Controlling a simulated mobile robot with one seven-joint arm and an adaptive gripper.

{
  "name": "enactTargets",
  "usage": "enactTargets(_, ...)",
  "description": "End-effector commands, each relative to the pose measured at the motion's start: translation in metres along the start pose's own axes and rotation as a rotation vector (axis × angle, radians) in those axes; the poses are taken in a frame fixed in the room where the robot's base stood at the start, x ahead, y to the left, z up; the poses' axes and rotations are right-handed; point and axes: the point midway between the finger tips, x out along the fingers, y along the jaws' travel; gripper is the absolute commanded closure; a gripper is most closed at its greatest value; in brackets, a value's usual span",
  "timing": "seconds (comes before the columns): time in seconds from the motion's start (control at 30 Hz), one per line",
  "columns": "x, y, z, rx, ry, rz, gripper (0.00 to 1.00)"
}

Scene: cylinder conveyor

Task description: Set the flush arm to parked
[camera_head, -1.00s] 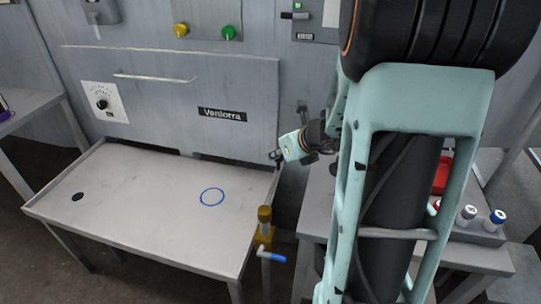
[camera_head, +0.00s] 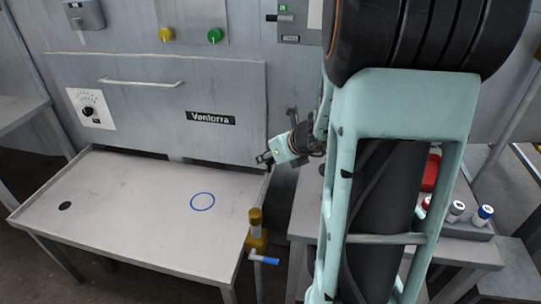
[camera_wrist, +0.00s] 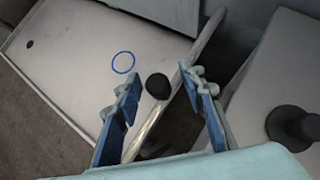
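No readable label names the flush arm, so I cannot tell for sure which part it is. A brass-yellow valve post (camera_head: 256,228) with a blue-ended lever (camera_head: 264,260) stands at the front right corner of the steel table, the lever pointing right. My gripper (camera_head: 267,160) is above and behind this post, near the table's right edge, and apart from it. In the wrist view my gripper (camera_wrist: 160,82) has its blue-padded fingers wide apart. A dark round knob (camera_wrist: 158,86) shows between and beyond them, by the table edge; I cannot tell whether they touch it.
The steel table (camera_head: 120,210) is bare apart from a blue ring mark (camera_head: 203,202) and a black hole (camera_head: 65,206). A wall panel has a dial (camera_head: 90,112). A black switch lever (camera_head: 278,17) is on the wall. Capped bottles (camera_head: 484,214) stand in a tray at right.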

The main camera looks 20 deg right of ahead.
Motion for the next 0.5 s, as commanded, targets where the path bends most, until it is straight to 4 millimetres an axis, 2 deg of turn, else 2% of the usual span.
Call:
enactTargets(0.17, -0.005, 0.000, 0.001, -0.002, -0.002, 0.000, 0.63)
enactTargets(0.5, -0.050, 0.000, 0.001, -0.001, -0.003, -0.001, 0.63)
